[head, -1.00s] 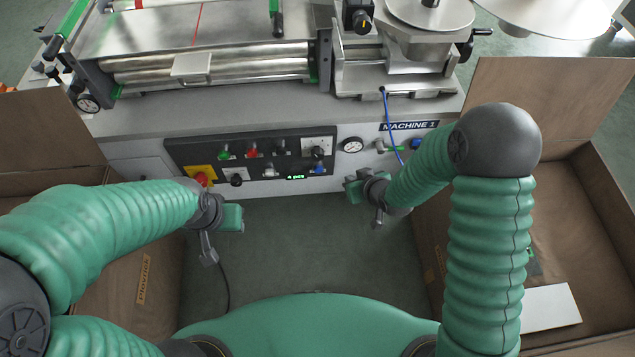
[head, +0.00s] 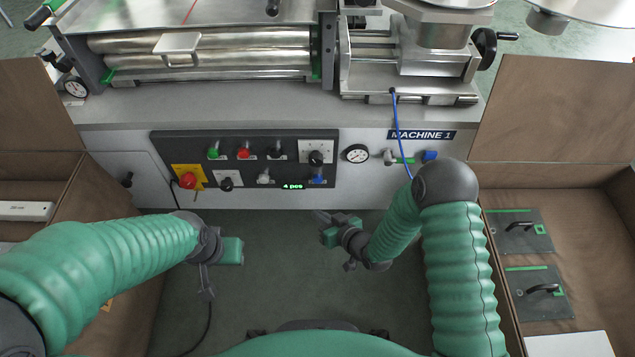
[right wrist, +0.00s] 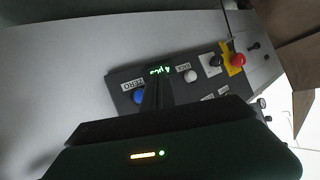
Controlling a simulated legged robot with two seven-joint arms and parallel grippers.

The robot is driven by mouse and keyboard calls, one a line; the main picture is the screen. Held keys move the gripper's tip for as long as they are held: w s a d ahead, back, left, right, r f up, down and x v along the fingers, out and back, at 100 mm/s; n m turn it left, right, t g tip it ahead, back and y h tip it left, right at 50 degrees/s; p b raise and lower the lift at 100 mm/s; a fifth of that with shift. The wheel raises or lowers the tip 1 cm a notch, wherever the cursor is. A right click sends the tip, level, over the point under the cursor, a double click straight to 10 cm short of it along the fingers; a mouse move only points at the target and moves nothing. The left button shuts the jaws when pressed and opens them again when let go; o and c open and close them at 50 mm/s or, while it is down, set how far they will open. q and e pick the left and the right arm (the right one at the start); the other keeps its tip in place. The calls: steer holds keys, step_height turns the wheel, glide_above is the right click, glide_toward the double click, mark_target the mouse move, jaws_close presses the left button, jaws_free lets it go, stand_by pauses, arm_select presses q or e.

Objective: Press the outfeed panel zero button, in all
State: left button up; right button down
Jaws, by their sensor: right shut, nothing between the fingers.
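The dark outfeed panel (head: 245,160) is on the front of the machine. Its blue button (head: 317,180) sits at the lower right, beside a lit green display (head: 292,186). In the right wrist view the blue button (right wrist: 139,96) is next to a label reading ZERO (right wrist: 132,85). My right gripper (head: 321,215) is shut and empty, below and apart from the panel in the head view. In the right wrist view its fingertips (right wrist: 156,90) overlap the panel just right of the blue button. My left gripper (head: 232,250) hangs lower left, away from the panel; its jaws are unclear.
The panel also carries a red knob on yellow (head: 187,180), green (head: 213,153) and red (head: 243,153) controls and black knobs. A gauge (head: 356,153) and a blue cable (head: 402,140) are to the right. Brown crates flank me. Floor between them is clear.

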mark_target(318, 180)
steer(key=w+b, duration=0.2)
steer(key=w, duration=0.6)
steer(key=shift+w, duration=0.2)
steer(key=shift+w, duration=0.1)
stand_by(1.6)
steer(key=shift+w, duration=0.3)
steer(key=shift+w+r, duration=0.1)
steer(key=shift+w, duration=0.4)
stand_by(0.7)
steer(key=shift+s, duration=0.95)
